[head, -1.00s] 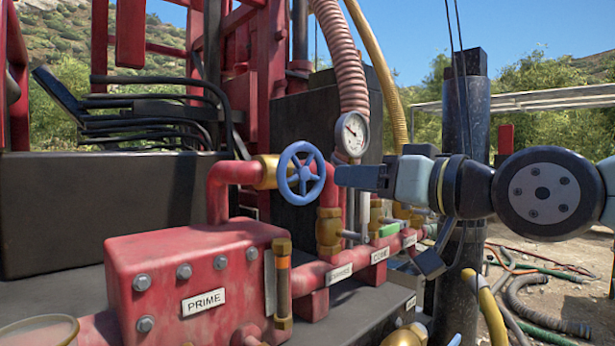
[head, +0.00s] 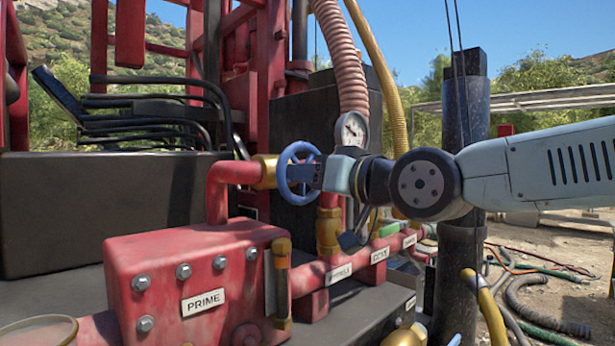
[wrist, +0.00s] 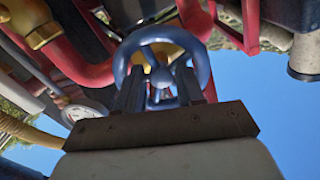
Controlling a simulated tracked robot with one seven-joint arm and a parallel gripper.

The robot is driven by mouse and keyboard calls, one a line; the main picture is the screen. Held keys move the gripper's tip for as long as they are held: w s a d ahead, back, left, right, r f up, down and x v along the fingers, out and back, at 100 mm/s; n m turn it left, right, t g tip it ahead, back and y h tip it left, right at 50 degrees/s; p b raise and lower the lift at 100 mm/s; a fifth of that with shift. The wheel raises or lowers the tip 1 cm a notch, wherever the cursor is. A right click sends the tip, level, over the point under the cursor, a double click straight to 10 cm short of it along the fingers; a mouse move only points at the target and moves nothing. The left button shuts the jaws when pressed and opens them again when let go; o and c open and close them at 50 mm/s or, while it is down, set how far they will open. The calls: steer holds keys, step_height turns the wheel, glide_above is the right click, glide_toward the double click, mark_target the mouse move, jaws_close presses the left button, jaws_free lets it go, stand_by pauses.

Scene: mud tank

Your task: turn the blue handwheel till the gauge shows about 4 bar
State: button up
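The blue handwheel (head: 297,172) stands on the red pipe beside a brass fitting. My gripper (head: 305,174) is at the wheel's face in the head view, covering part of its right side. In the wrist view, the two dark fingers (wrist: 159,82) are apart, on either side of the hub of the handwheel (wrist: 162,77), and they overlap the rim and spokes. I cannot tell if they touch it.
A red block labelled PRIME (head: 200,270) stands at front left. A ribbed pink hose (head: 340,60) rises behind the gauge. A dark post (head: 462,230) stands behind my arm.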

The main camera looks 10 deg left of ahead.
jaws_close()
steer(key=shift+m, duration=2.1)
jaws_free()
steer(key=shift+w, duration=0.1)
steer(key=v, duration=1.3)
steer(key=shift+s+d, duration=0.2)
steer(key=shift+s, duration=0.15)
